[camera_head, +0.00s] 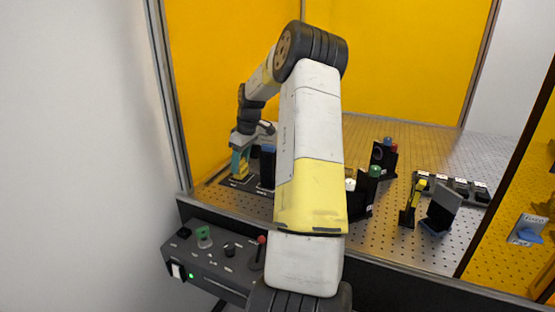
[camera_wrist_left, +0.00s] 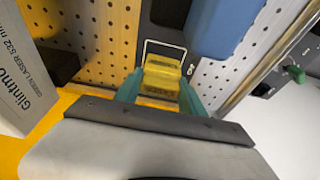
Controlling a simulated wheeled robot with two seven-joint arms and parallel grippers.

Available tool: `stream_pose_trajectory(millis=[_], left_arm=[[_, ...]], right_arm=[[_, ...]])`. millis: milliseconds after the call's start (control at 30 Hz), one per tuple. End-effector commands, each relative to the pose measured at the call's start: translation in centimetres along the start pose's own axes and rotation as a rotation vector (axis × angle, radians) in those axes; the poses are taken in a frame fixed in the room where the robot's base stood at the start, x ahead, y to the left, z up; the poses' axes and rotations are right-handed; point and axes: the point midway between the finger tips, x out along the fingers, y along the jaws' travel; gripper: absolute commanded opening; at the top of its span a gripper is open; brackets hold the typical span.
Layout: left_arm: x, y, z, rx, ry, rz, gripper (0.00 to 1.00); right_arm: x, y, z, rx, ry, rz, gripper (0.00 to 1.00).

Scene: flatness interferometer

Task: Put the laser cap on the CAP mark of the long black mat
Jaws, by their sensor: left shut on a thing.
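The yellow laser cap (camera_wrist_left: 162,76) is between the teal fingers of my left gripper (camera_wrist_left: 160,92) in the wrist view. The gripper is shut on it. In the head view, my left gripper (camera_head: 240,162) points down at the back left with the yellow cap (camera_head: 240,172) low between its fingers. The long black mat (camera_wrist_left: 165,14) lies under the cap, and a white outline on it shows around the cap's far end. The mat (camera_head: 235,183) also shows in the head view. I cannot tell whether the cap touches it. My right gripper is not in view.
A laser box (camera_wrist_left: 22,90) lettered "Glintmo" stands left in the wrist view, and a blue block (camera_wrist_left: 225,25) is close on the right. A grey control box (camera_head: 225,262) is in front. Optics mounts (camera_head: 383,157) stand right on the perforated table. My arm hides the middle.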

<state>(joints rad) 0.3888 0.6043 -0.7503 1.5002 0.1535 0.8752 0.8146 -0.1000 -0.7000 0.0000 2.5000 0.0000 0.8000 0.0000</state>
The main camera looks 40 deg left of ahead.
Motion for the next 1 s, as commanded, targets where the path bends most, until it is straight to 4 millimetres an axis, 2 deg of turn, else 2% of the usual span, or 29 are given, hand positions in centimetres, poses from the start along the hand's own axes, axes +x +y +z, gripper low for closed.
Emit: stream_pose_trajectory(millis=[700, 733, 833, 867, 1000], left_arm=[[0.77, 0.0, 0.19, 0.0, 0.0, 0.0, 0.21], [0.78, 0.01, 0.19, 0.0, 0.0, 0.0, 0.49], [0.77, 0.01, 0.19, 0.0, 0.0, 0.0, 0.68], [0.77, 0.01, 0.19, 0.0, 0.0, 0.0, 0.72], [0.76, 0.01, 0.19, 0.0, 0.0, 0.0, 0.72]], right_arm=[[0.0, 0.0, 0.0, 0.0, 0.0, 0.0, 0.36], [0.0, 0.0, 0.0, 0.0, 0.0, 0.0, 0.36], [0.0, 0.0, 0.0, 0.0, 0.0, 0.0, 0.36], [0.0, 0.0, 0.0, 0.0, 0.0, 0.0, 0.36], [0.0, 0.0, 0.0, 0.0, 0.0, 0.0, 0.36]])
